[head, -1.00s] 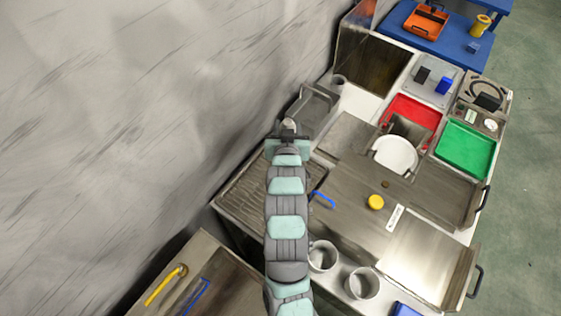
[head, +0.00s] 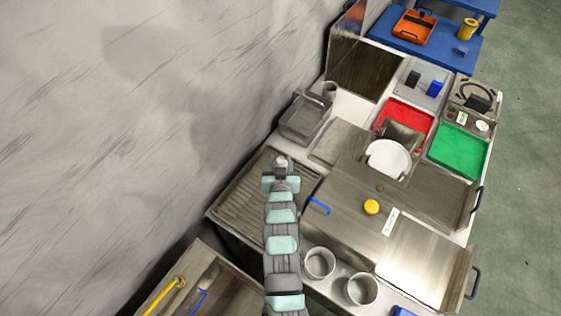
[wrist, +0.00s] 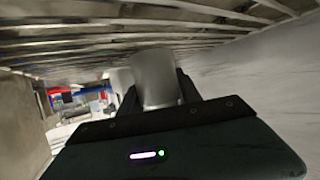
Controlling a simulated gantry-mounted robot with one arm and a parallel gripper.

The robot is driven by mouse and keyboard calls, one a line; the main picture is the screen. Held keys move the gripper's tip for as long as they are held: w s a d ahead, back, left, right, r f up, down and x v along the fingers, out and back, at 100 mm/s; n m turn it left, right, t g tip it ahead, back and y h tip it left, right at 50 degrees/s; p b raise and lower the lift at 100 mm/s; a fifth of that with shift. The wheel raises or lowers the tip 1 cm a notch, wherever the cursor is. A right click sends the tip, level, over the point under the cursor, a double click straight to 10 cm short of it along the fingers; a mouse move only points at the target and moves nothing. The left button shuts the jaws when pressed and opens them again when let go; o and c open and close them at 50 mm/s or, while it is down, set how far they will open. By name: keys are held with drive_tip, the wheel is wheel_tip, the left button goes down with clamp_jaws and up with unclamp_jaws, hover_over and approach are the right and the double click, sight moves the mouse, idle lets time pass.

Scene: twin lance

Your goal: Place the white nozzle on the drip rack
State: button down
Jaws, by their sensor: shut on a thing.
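The white nozzle (wrist: 156,76) shows in the wrist view as a pale, smooth cylinder between my two dark fingers. My gripper (head: 282,165) is shut on it, and a small pale tip of the nozzle (head: 282,159) shows there in the head view. The drip rack (head: 247,198) is the ribbed metal tray at the left of the bench. My gripper is over its upper right part in the head view. The rack's slats (wrist: 75,39) run across the top of the wrist view, close to the nozzle. I cannot tell whether the nozzle touches them.
A grey open bin (head: 304,118) stands just beyond the rack, beside the wall (head: 150,120). A blue hook-shaped handle (head: 319,206) lies to the right of my arm. Two metal cups (head: 319,262) stand near the front.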

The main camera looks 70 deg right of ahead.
drive_tip(key=shift+f, duration=0.15)
drive_tip(key=c, duration=0.8)
unclamp_jaws()
drive_tip(key=shift+c, duration=0.2)
drive_tip(key=shift+r, duration=0.3)
drive_tip(key=shift+v, duration=3.7)
